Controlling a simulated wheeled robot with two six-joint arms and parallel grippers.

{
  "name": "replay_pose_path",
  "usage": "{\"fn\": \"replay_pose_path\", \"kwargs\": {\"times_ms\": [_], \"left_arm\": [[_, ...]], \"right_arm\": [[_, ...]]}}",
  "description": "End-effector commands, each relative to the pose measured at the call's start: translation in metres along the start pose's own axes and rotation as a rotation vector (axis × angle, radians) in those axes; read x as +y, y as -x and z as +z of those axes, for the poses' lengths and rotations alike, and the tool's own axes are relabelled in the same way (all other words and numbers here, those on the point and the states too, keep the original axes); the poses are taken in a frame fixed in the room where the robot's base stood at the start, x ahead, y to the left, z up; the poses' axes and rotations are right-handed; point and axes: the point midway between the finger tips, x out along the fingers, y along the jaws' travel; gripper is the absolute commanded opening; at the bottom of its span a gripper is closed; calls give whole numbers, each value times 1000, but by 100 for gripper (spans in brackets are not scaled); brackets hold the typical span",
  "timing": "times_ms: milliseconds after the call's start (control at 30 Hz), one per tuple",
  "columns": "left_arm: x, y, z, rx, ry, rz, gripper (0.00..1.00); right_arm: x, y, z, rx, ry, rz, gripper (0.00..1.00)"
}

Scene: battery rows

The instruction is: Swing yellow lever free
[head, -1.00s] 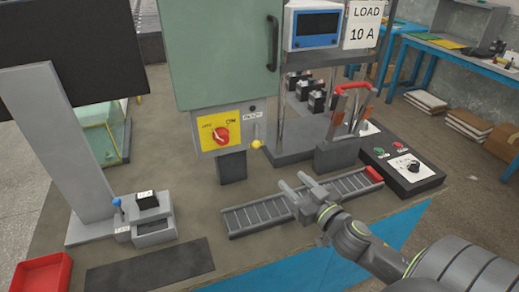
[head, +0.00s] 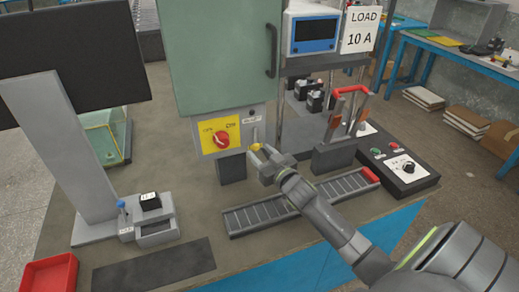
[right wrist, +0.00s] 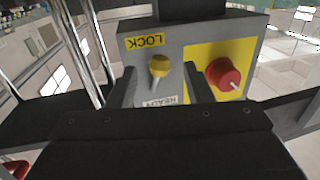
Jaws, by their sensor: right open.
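The yellow lever (head: 257,147) is a yellow knob on a short metal stem, on the grey box below the green cabinet. It also shows in the right wrist view (right wrist: 159,66), beside a LOCK label that appears upside down. My right gripper (head: 264,159) is open right in front of the lever. In the right wrist view its two fingers (right wrist: 161,88) stand on either side of the lever, with gaps visible. I cannot tell whether the knob is fully between the fingertips. My left gripper is not in view.
A red rotary switch (head: 221,138) on a yellow plate sits left of the lever. The green cabinet (head: 222,55) rises above. A grey roller track (head: 240,221) lies below my right arm. A red-handled fixture (head: 350,90) and a control box (head: 402,166) stand right.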

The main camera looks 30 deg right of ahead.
Motion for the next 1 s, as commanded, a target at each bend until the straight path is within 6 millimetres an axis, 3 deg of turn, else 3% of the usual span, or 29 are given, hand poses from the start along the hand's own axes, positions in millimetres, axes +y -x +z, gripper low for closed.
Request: {"fn": "replay_pose_path", "kwargs": {"times_ms": [200, 500, 833, 1000], "left_arm": [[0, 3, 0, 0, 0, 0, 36], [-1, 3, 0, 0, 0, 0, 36], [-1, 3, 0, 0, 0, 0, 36], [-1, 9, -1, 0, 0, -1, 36]], "right_arm": [[0, -14, 0, -1, -1, 0, 46], [0, -16, 0, -1, 0, 0, 46], [0, -16, 0, -1, 0, 0, 4], [2, -15, -2, -7, 23, 1, 2]]}}
